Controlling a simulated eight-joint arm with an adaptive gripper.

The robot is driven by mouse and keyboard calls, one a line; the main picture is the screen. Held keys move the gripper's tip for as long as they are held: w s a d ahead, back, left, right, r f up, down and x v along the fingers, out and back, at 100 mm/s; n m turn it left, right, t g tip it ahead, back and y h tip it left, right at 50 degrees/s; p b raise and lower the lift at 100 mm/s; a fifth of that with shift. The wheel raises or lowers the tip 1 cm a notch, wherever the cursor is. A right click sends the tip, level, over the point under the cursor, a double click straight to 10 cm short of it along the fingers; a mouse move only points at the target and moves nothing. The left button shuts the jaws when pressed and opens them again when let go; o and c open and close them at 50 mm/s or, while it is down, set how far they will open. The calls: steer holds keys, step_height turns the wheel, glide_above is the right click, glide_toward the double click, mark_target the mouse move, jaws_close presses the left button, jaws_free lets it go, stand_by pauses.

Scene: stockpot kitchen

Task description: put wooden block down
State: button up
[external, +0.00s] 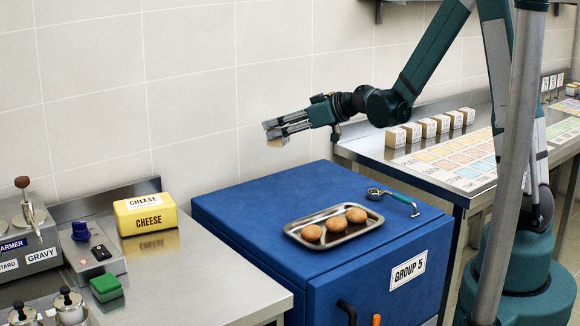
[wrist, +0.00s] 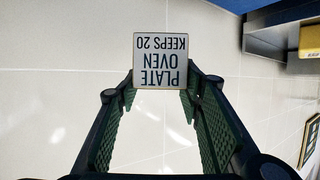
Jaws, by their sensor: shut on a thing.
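My gripper (external: 280,128) is shut on a small wooden block (external: 279,141), held in the air in front of the tiled wall, above the back of the blue cabinet. In the wrist view the wooden block (wrist: 160,60) sits between the fingertips of my gripper (wrist: 160,88). Its white label faces the camera upside down and reads "PLATE OVEN KEEPS 20". Nothing touches the block from below.
The blue cabinet (external: 233,207) carries a metal tray (external: 335,238) with three round brown items, and a green-handled scoop (external: 392,196). Several labelled blocks (external: 430,127) line the right counter by a colored chart (external: 462,157). A yellow cheese box (external: 146,214) stands left.

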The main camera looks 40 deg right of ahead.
steer(key=s+a+n+g+y, duration=0.2)
steer(key=s+a, duration=0.3)
steer(key=a, duration=0.8)
steer(key=s+a+n+g+y, duration=0.15)
steer(key=s+a, duration=0.35)
steer(key=a, duration=0.7)
steer(key=s+a+n+g+y, duration=0.25)
steer(key=s+a, duration=0.25)
steer(key=a, duration=0.8)
steer(key=s+a+n+g, duration=0.3)
steer(key=s+a, duration=0.9)
steer(key=s, duration=0.3)
steer(key=s+a+n+g+y, duration=0.1)
steer(key=s+a+n+g, duration=0.1)
steer(key=s+a, duration=1.1)
steer(key=shift+s+r+n+g+p, duration=0.15)
steer(key=shift+s+n+g+p, duration=0.2)
steer(key=shift+s+n, duration=0.45)
steer(key=shift+s+a, duration=0.1)
step_height(320, 180, down, 6)
steer(key=b, duration=0.1)
steer(key=shift+b, duration=0.4)
steer(key=shift+f+b, duration=0.5)
steer(key=shift+f, duration=1.55)
steer(key=shift+f, duration=0.2)
